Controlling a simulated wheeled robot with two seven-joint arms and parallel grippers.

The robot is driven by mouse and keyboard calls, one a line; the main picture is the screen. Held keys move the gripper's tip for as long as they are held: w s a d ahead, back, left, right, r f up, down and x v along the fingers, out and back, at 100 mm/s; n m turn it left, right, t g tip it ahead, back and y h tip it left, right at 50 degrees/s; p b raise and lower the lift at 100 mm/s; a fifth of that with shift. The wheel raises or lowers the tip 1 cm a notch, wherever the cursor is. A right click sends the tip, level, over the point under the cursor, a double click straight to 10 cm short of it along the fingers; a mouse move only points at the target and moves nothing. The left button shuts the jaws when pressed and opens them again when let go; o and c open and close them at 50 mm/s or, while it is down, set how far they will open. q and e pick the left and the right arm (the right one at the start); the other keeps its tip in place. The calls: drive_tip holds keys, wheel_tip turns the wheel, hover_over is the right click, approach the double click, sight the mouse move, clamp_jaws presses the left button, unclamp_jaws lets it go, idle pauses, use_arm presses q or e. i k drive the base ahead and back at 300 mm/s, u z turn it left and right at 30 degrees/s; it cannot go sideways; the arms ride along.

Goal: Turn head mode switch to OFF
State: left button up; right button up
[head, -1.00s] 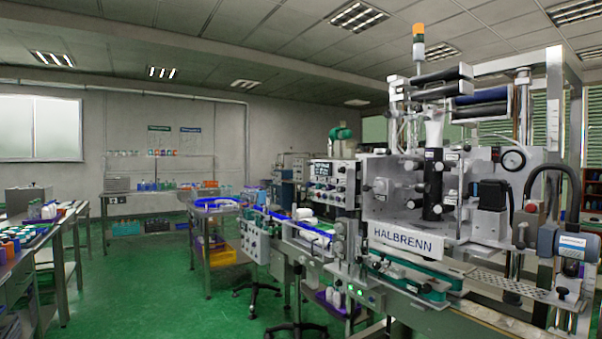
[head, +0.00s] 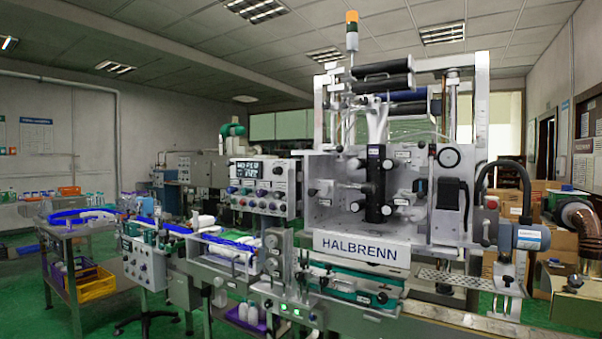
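The HALBRENN sleeve applicator (head: 362,247) stands right of centre in the head view, with a white front plate and a black vertical cylinder in its middle. A control panel (head: 262,188) with a lit display and several coloured knobs and buttons is on its left. A smaller panel with knobs (head: 272,262) sits lower down, beside the conveyor. Which knob is the head mode switch, and its position, is too small to tell. Neither of my grippers is in view.
A conveyor with blue rails (head: 222,247) runs left from the machine. A metal table with yellow crates (head: 97,284) stands at the left. Cardboard boxes (head: 562,250) and a copper-coloured duct (head: 581,218) are at the right. Green floor shows at the lower left.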

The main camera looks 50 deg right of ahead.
sight(277, 171)
drive_tip(key=z, duration=1)
drive_tip(key=i, duration=0.95)
drive_tip(key=z, duration=1)
